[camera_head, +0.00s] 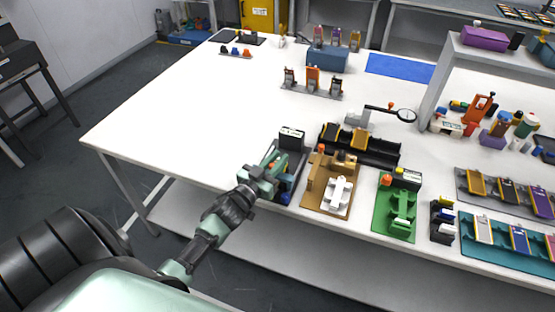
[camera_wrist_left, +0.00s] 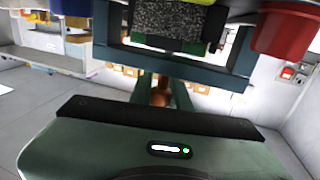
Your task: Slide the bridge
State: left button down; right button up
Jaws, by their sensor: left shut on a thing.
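My left gripper (camera_head: 264,180) is at the near edge of the white table, over a dark blue-grey fixture (camera_head: 287,196). It is shut on a grey-teal part there, which seems to be the bridge; the gripper and wrist hide much of it. A black box with a white label (camera_head: 292,138) stands at the fixture's far end. In the left wrist view, a blue-grey frame (camera_wrist_left: 115,55) crosses above the gripper body, with a speckled dark block (camera_wrist_left: 168,18) behind it. The exact contact of the fingers is hard to see. My right gripper is not in view.
Right beside it stands a tan fixture with a white bridge-shaped part (camera_head: 340,192), then a green fixture (camera_head: 394,212). A black rack (camera_head: 372,148) and a dial gauge (camera_head: 405,115) lie behind.

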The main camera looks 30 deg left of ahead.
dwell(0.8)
pick_arm(q)
jog(key=w, duration=0.2)
jog(key=w+a+b, duration=0.1)
jog(key=w, duration=0.1)
jog(key=shift+w+a, duration=0.1)
jog(key=shift+w, duration=0.35)
jog(key=c, duration=1.3)
grip_release()
jog(key=shift+s, duration=0.1)
jog(key=shift+c, duration=0.2)
jog(key=s+b, duration=0.1)
jog(key=s, duration=0.6)
jog(key=shift+s, duration=0.4)
